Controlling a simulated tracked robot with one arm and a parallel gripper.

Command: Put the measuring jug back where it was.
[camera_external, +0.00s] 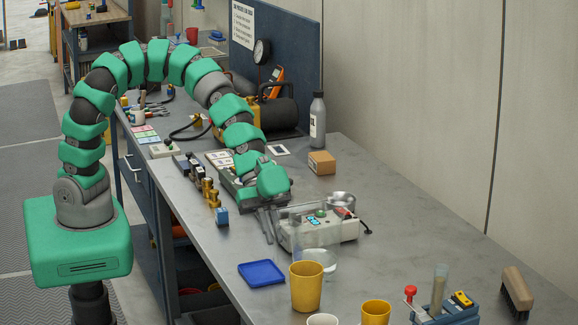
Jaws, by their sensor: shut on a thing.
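The measuring jug (318,258) is clear and see-through, so its outline is faint. It appears upright in front of the white device, behind the yellow cup. My gripper (269,228) points down over the bench at the jug's left side, its dark grey fingers shut on the jug. The exact contact is hard to make out. I cannot tell whether the jug's base touches the bench.
A white device (347,231) with buttons stands right behind the jug. A yellow cup (306,287) and a blue tray (261,273) are close in front.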

